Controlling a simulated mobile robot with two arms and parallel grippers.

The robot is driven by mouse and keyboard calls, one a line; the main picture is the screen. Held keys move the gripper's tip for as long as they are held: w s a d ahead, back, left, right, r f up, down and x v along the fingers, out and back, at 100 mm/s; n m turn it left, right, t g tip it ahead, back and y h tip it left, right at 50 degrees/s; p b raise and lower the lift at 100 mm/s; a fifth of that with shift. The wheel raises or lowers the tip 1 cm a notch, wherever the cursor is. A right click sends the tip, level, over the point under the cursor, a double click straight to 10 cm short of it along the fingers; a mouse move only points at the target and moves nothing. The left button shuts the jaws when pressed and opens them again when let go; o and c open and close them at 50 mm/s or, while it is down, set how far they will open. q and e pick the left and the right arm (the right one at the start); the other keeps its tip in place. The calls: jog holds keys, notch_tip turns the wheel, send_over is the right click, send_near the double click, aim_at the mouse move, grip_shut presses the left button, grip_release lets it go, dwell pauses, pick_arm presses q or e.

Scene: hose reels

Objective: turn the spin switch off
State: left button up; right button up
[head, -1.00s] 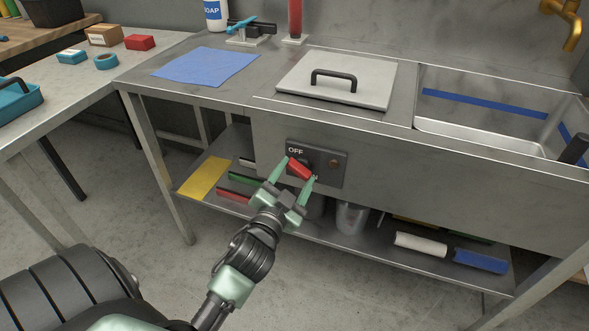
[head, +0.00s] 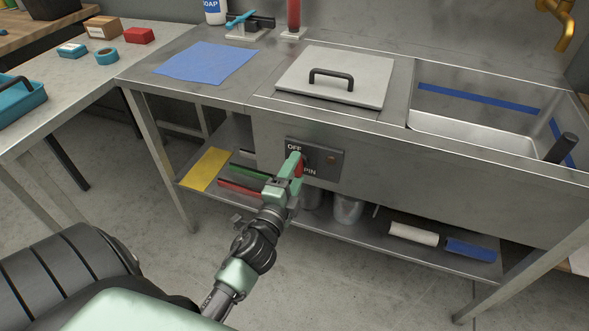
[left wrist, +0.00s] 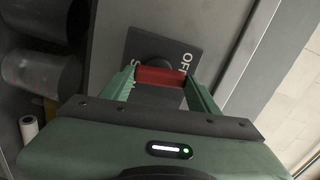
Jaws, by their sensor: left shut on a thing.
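The spin switch has a red handle (head: 299,167) on a dark panel (head: 326,166) on the front of the steel sink unit. The panel has OFF at its upper left and a partly covered SPIN label below. My left gripper (head: 295,168) is shut on the red handle, which now stands close to upright in the head view. In the left wrist view the red handle (left wrist: 161,76) lies across between the two green fingers, in front of the panel (left wrist: 180,55). My right gripper is not in view.
A small dull reddish lamp (head: 332,158) sits on the panel. Above are a lid with a black handle (head: 333,78), a blue cloth (head: 206,65) and a basin (head: 480,125). The lower shelf (head: 350,236) holds a metal container (head: 348,210) and several coloured pieces.

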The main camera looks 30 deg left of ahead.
pick_arm(q)
jog(key=shift+m, duration=0.8)
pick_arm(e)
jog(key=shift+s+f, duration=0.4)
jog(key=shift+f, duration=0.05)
pick_arm(q)
jog(key=o, duration=1.4)
jog(key=shift+c, duration=0.2)
jog(key=shift+s+d+f, duration=0.1)
jog(key=shift+s, duration=0.2)
jog(key=v, duration=0.7)
jog(key=shift+s+b, duration=0.15)
jog(key=shift+b, duration=0.3)
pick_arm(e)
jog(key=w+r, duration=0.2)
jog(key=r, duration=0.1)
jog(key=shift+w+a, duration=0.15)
